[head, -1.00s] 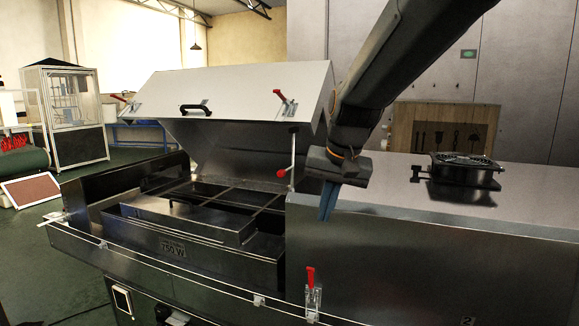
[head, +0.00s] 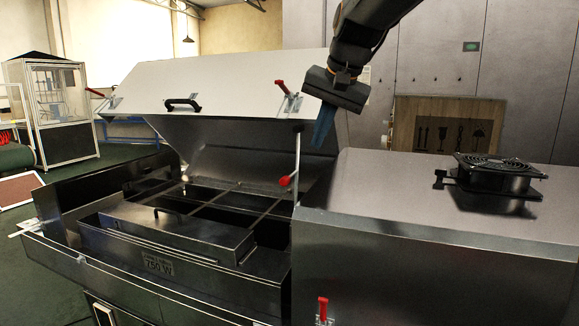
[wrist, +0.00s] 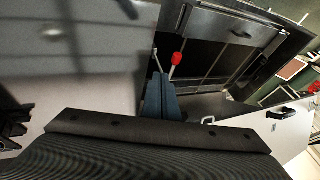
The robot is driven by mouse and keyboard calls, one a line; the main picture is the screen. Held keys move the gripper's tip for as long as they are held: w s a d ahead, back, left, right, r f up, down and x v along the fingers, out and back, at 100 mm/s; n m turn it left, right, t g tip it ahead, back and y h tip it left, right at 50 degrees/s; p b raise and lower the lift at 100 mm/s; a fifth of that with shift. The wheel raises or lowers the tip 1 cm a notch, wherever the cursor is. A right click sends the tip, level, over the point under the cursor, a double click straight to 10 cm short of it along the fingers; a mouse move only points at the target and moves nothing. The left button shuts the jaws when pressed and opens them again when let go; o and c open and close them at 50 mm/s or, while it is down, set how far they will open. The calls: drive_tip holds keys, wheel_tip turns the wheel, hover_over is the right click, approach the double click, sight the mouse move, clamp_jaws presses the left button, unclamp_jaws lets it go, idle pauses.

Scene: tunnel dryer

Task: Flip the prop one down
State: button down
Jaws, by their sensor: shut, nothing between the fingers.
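The prop (head: 297,155) is a thin metal rod standing upright at the right edge of the raised lid (head: 220,90). Its red knob (head: 285,181) sits at its lower end, left of the rod. In the wrist view the red knob (wrist: 177,58) shows just beyond my fingers. My gripper (head: 321,138) points down with its blue fingers together and empty. It hangs above and to the right of the knob, apart from the prop in the head view. The fingers also show in the wrist view (wrist: 161,98), where they hide part of the rod.
The open dryer chamber (head: 215,195) lies below the lid. A closed metal cover (head: 420,215) stands to the right, with a black fan (head: 497,172) on top. Red-handled latches (head: 290,97) are on the lid and the front (head: 322,310). Free air surrounds my gripper.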

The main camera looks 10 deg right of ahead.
drive_tip(key=shift+w+d, duration=0.1)
drive_tip(key=shift+w, duration=0.05)
drive_tip(key=a+p+x, duration=0.1)
drive_tip(key=p+x, duration=0.1)
drive_tip(key=x, duration=0.4)
drive_tip(key=w+a+p+x, duration=0.1)
drive_tip(key=a+p+x, duration=0.1)
drive_tip(key=x, duration=0.4)
drive_tip(key=shift+w, duration=0.15)
drive_tip(key=shift+r+p, duration=0.1)
drive_tip(key=shift+p, duration=0.2)
